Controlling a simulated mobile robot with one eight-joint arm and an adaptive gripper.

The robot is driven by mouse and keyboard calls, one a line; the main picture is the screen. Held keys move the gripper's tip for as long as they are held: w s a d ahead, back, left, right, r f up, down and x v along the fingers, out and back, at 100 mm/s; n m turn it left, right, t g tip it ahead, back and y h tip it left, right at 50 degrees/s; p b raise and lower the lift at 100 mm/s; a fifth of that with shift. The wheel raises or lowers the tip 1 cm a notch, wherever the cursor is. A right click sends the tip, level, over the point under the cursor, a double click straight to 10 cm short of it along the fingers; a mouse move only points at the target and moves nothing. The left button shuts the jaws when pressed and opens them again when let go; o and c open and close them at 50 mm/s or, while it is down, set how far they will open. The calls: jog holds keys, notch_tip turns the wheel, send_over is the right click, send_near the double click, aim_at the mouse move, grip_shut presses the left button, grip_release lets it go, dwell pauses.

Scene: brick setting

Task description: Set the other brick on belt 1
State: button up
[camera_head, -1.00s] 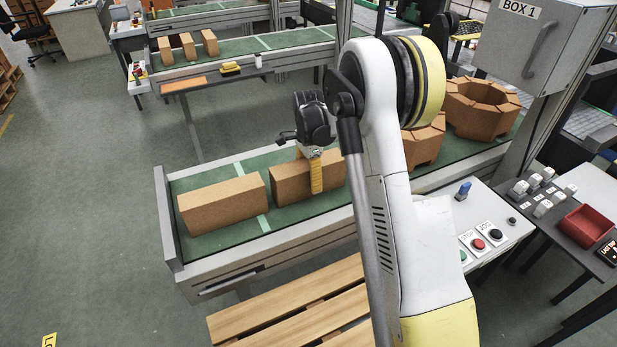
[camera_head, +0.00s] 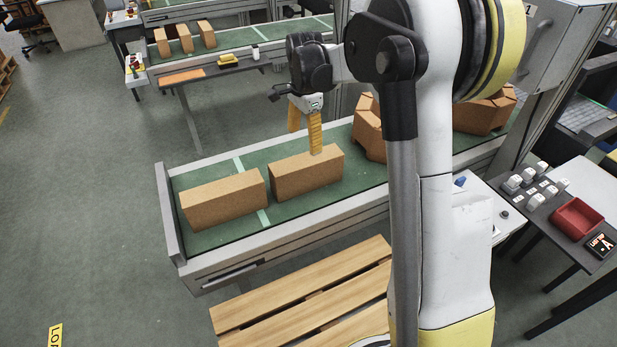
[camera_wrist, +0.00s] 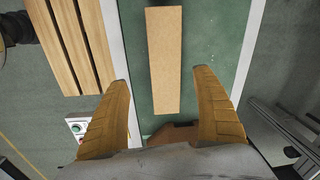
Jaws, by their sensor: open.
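Two tan bricks lie on the green belt (camera_head: 204,241) in front of me. The left brick (camera_head: 224,199) is near the belt's left end.
Ring-shaped brick stacks (camera_head: 368,128) stand farther right on the belt, partly behind my arm. A wooden pallet (camera_head: 300,300) lies in front. A second belt (camera_head: 270,42) at the back carries several upright bricks (camera_head: 185,38). A control table with a red tray (camera_head: 577,219) is at right.

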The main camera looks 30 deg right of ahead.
jog(key=s+a+r+n+t, duration=0.2)
jog(key=s+a+r+n, duration=0.35)
jog(key=s, duration=0.45)
jog(key=s+a+r+n+t, duration=0.35)
jog(key=s+r+n, duration=0.2)
jog(key=s, duration=0.45)
jog(key=s+a+f+n+t, duration=0.1)
jog(key=s+a+f+n, duration=0.1)
jog(key=s+n, duration=0.3)
jog(key=shift+s+a+f, duration=0.35)
jog(key=shift+s+f, duration=0.5)
jog(key=shift+s, duration=0.2)
